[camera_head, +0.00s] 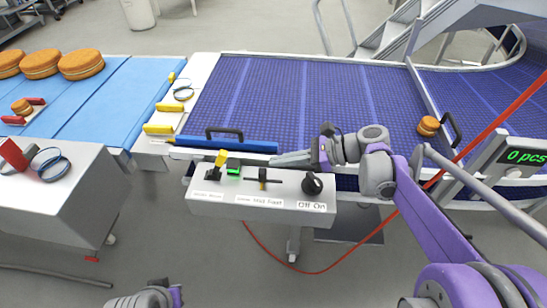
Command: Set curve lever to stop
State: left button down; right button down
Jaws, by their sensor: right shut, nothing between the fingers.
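A grey control box (265,207) stands in front of the conveyor. On its top are a yellow-tipped lever (221,158) at the left, a green button (233,171), a dark slider lever (262,176) in a slot at the middle, and a black round knob (312,184) at the right. One front label reads slow, Mid, Fast; another reads Off, On. I cannot tell which control is the curve lever. My right gripper (275,160) is shut and empty, just behind the box top, pointing left. Of my left arm, only a part shows at the bottom edge; its fingers are out of view.
A blue flat belt (110,100) with large orange rounds (81,64) is at the left, the blue mesh conveyor (300,95) behind the box. A small round (428,125) is at the right. A display (526,157) reads 0 pcs. A grey cabinet (60,205) stands left.

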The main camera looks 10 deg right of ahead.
send_near(218, 165)
jog(key=f, duration=0.3)
jog(key=shift+w+f, duration=0.2)
jog(key=shift+w, duration=0.2)
jog(key=shift+w+a+r, duration=0.2)
jog(key=shift+a+r, duration=0.05)
jog(key=shift+a, duration=0.35)
jog(key=shift+w+a+r, duration=0.2)
jog(key=shift+a+r, duration=0.1)
jog(key=shift+a, duration=0.25)
jog(key=shift+w+a+r, duration=0.2)
jog(key=shift+a+r, duration=0.05)
jog(key=shift+a, duration=0.35)
jog(key=shift+r, duration=0.1)
